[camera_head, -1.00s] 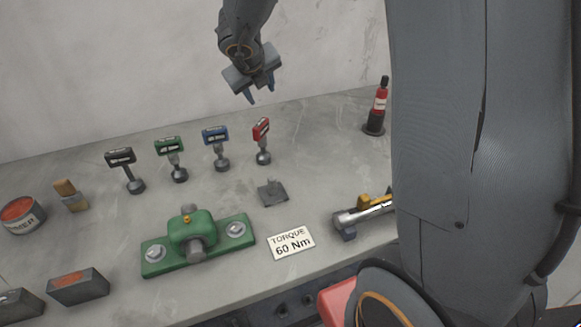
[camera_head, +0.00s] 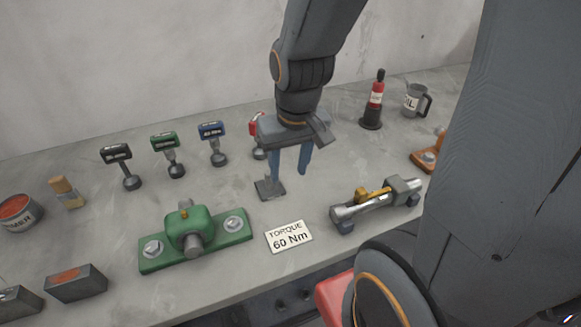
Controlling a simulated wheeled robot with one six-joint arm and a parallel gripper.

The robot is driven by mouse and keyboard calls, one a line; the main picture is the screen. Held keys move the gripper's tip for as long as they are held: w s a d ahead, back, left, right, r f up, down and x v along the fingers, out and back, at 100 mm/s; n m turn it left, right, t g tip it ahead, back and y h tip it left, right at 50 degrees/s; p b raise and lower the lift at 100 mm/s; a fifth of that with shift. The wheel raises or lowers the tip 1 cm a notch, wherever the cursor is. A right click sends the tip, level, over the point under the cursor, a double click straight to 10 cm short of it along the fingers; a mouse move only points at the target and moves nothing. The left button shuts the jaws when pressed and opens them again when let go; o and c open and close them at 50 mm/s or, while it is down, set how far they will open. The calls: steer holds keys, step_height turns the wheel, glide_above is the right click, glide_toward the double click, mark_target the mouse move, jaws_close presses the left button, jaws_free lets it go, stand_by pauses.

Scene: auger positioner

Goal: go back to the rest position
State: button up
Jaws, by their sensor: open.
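My gripper (camera_head: 289,172) hangs pointing down from my arm above the workbench, near the middle of the view. Its two blue fingers are apart with nothing between them. It is in front of the red-headed tool (camera_head: 254,127), which it partly hides. A small grey plate (camera_head: 269,189) lies on the bench just by the left finger; I cannot tell whether they touch.
Black (camera_head: 117,153), green (camera_head: 164,141) and blue (camera_head: 211,131) headed tools stand left. A green clamp block (camera_head: 190,236), a torque sign (camera_head: 289,236) and a metal cylinder tool (camera_head: 375,203) lie in front. A red bottle (camera_head: 374,100) and an oil mug (camera_head: 416,100) stand back right.

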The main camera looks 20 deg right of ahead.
steer(key=shift+s+d, duration=0.15)
steer(key=shift+s, duration=0.05)
steer(key=shift+f, duration=0.1)
steer(key=shift+g, duration=0.4)
step_height(320, 180, down, 5)
steer(key=b, duration=0.4)
